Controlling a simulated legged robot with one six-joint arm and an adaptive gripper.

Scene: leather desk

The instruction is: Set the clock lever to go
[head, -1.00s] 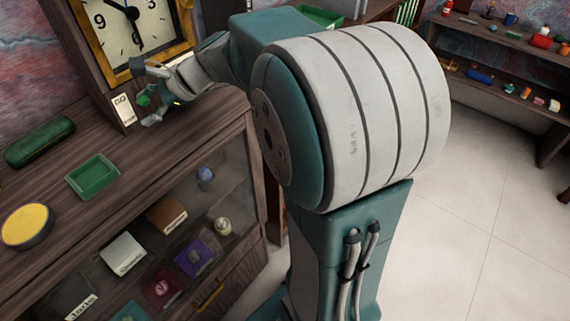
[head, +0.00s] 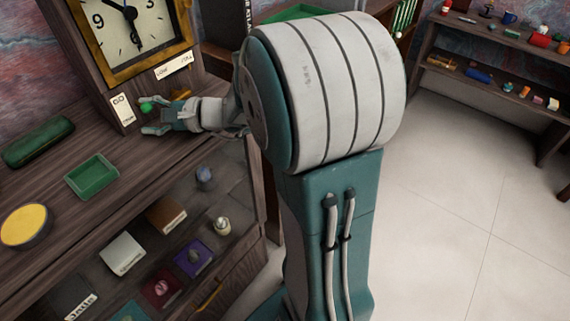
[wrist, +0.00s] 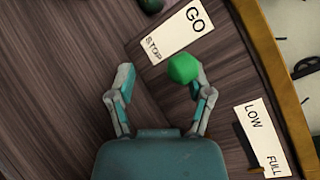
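The clock (head: 130,12) has a gold frame and sits in a dark wooden case at the upper left of the head view. A white GO/STOP card (head: 122,109) is on the case below it; the card (wrist: 178,33) also shows in the wrist view. The lever's green round knob (head: 147,106) stands beside the card. In the wrist view the knob (wrist: 183,68) lies nearer the STOP end and overlaps the right fingertip; I cannot tell if they touch. My gripper (wrist: 163,84) is open around the knob's side of the card. The lever's shaft is hidden.
A LOW/FULL card (wrist: 262,137) is right of my gripper in the wrist view, with a dark lever (wrist: 245,150) beside it. A green tray (head: 92,177), green case (head: 38,141) and yellow-topped round dish (head: 26,223) are on the desk. Its front holds a display of small items.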

